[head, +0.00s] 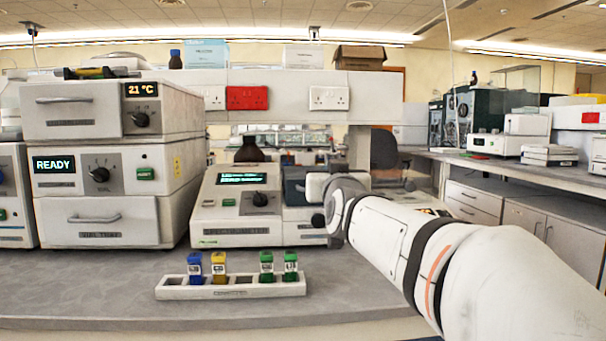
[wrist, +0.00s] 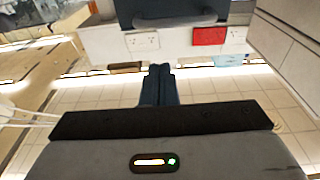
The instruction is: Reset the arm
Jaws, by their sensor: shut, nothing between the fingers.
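My arm (head: 415,245) reaches in from the right in the head view, with its end in front of the right part of a bench instrument. My gripper (wrist: 158,70) shows in the wrist view as two dark fingers lying together, shut and empty. In the head view I cannot make out the fingertips. The wrist view is upside down, with the wall sockets and ceiling beyond the fingers.
A white rack (head: 230,291) with several blue, yellow and green capped vials stands at the bench front. The instrument (head: 236,205) with a lit screen stands behind it. Stacked units (head: 115,165) stand left, one reading READY. Bare bench lies around the rack.

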